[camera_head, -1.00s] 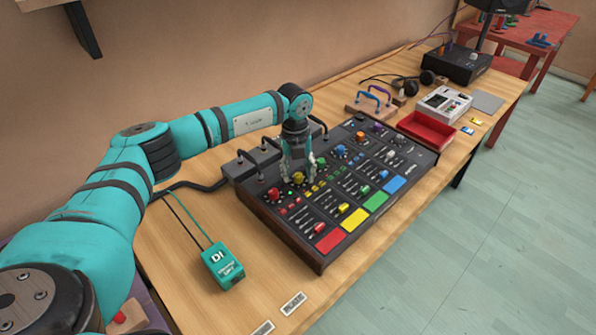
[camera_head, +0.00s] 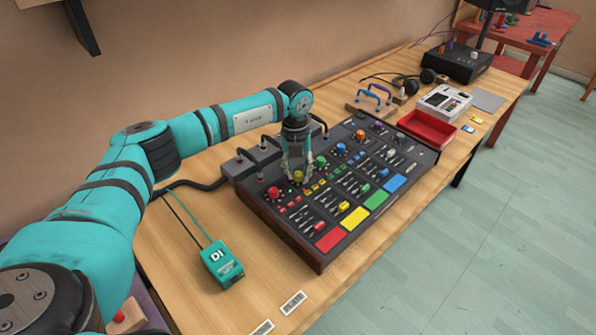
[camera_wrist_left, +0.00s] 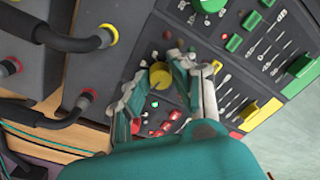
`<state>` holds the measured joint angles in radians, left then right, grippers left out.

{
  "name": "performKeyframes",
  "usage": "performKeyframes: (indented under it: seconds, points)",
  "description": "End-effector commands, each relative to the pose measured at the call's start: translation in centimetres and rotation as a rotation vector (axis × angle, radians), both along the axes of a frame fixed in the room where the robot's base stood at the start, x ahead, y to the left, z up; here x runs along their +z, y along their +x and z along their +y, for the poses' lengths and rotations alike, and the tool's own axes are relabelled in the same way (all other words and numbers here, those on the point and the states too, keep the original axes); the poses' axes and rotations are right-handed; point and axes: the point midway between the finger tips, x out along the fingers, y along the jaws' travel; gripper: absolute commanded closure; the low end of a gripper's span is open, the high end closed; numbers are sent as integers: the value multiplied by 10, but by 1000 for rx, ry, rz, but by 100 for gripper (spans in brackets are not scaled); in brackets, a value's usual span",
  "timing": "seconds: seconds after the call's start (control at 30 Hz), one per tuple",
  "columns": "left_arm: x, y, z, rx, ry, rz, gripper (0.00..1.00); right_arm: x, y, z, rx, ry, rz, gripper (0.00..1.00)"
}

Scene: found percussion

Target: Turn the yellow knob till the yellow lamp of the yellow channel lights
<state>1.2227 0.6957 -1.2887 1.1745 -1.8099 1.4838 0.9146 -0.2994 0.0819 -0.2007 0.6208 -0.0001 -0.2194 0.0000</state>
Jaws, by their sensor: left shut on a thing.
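The black mixer (camera_head: 275,205) lies on the wooden table with coloured channels of knobs, faders and pads. My left gripper (camera_head: 297,172) points down at its upper left part. It is shut on the yellow knob (camera_head: 298,177). In the left wrist view the yellow knob (camera_wrist_left: 160,76) sits between my two fingers (camera_wrist_left: 158,82). The yellow pad (camera_head: 354,217) marks the yellow channel. The fingers partly hide the panel around the knob. I cannot tell which small light is the yellow lamp or whether it is lit.
The red knob (camera_head: 273,193) and green knob (camera_head: 321,161) stand close on either side. Plugged cables (camera_wrist_left: 75,38) rise behind the mixer. A teal DI box (camera_head: 221,263) and a red tray (camera_head: 428,128) are on the table. The front left tabletop is mostly clear.

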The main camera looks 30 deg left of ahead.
Motion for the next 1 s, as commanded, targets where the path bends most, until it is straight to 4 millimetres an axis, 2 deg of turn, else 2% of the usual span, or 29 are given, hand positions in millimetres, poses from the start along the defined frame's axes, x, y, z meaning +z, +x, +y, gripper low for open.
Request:
performKeyframes:
  seconds: [0.6,1.0]
  points:
    - [0,1,-1,-557,-1,-2,100,-22,-1,4,-3,4,2,60]
    - [1,2,-1,-822,-1,-3,100,-30,-1,3,-3,3,2,60]
